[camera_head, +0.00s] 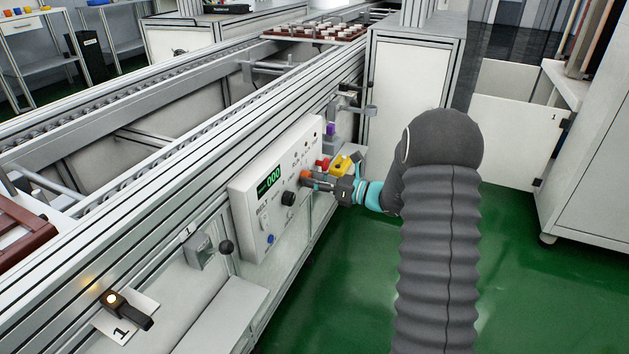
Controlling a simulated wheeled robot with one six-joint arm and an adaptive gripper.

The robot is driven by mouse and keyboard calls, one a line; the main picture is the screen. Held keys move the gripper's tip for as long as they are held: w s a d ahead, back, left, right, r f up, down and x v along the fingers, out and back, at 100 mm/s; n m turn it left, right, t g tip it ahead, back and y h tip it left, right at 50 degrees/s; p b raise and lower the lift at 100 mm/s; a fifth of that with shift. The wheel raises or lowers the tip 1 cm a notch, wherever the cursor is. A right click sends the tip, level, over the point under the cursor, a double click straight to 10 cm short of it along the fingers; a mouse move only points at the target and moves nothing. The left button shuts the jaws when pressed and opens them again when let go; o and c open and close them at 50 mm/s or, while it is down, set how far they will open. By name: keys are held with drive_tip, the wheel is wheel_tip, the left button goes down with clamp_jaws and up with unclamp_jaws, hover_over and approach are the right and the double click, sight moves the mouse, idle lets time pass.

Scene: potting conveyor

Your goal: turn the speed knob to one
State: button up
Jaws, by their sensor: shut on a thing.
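A white control panel (262,205) is fixed to the side of the conveyor frame, with a green display (269,182) reading 000. A black knob (288,198) sits on the panel below the display. An orange knob-like part (305,175) is at the panel's right side. My gripper (316,182) reaches in from the right and is shut at the orange part. The black knob is clear of it, a little to its left. The knob labels are too small to read, so I cannot tell which is marked speed.
Red and yellow parts (343,165) sit close behind my gripper. A blue button (270,239) is low on the panel. A black ball-ended lever (226,247) and a lit black handle (130,309) by a card marked 1 are at left. Green floor on the right is open.

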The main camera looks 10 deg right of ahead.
drive_tip(key=shift+f, duration=0.1)
drive_tip(key=shift+s+a+n+b, duration=0.1)
drive_tip(key=shift+a+n+b, duration=0.05)
drive_tip(key=shift+n+b, duration=4.6)
drive_tip(key=shift+m+b, duration=0.25)
drive_tip(key=shift+b, duration=0.25)
drive_tip(key=o, duration=1.1)
drive_tip(key=shift+a, duration=0.15)
drive_tip(key=shift+o, duration=0.2)
drive_tip(key=v, duration=1.2)
drive_tip(key=shift+d, duration=0.25)
